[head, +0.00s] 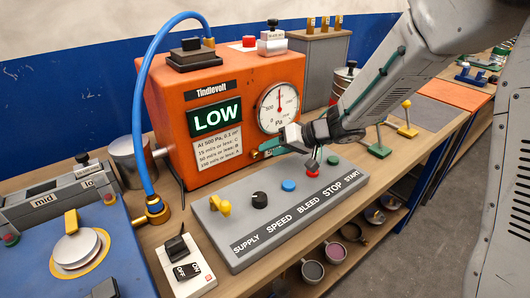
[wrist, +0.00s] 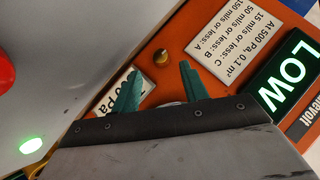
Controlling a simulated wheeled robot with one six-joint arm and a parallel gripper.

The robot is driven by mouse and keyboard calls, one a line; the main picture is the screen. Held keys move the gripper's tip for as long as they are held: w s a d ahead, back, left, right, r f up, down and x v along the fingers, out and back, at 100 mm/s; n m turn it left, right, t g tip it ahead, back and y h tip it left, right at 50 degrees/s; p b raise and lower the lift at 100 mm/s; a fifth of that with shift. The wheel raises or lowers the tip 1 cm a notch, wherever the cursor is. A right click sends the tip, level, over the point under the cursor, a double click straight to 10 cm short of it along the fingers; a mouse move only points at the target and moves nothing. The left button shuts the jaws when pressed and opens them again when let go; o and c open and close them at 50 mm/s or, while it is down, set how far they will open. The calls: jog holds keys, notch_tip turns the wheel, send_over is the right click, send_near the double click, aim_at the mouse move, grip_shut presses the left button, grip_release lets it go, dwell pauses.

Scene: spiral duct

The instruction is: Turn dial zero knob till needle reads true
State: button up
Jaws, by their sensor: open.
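The round white pressure dial (head: 279,107) sits on the front of the orange Tindlevolt box (head: 175,115). Its needle appears to point roughly upward; the exact reading is too small to tell. A small brass knob (wrist: 161,56) stands out from the orange panel there, just beyond and between the fingertips, not touched. My gripper (wrist: 158,76) is open and empty, its two teal fingers spread. In the head view, my gripper (head: 262,151) is just below the dial and hides the knob.
A lit LOW display (head: 216,116) and a label (head: 218,146) are left of the dial. Below my gripper is a grey control panel (head: 262,238) with a yellow switch, black and blue knobs and a red stop button. A blue hose (head: 139,100) arches at left.

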jog(key=shift+v, duration=1.7)
jog(key=shift+w+d+r, duration=0.15)
jog(key=shift+w+r, duration=0.05)
jog(key=w+d+r+m+t+h, duration=0.25)
jog(key=d+r+t+h, duration=0.25)
jog(key=d+r, duration=0.25)
jog(key=s+d+r+m+h, duration=0.1)
jog(key=s+d+r+h, duration=0.1)
jog(key=s+d+h, duration=0.3)
jog(key=s+d+r+m+h, duration=0.1)
jog(key=s+d+r+h, duration=0.15)
jog(key=d, duration=0.45)
jog(key=s+a+f+g+y, duration=0.1)
jog(key=s+g, duration=0.7)
jog(key=s, duration=2)
jog(key=shift+s+a+f+n+g+y, duration=0.25)
jog(key=shift+f+n+y, duration=0.2)
jog(key=shift+f+y, duration=0.35)
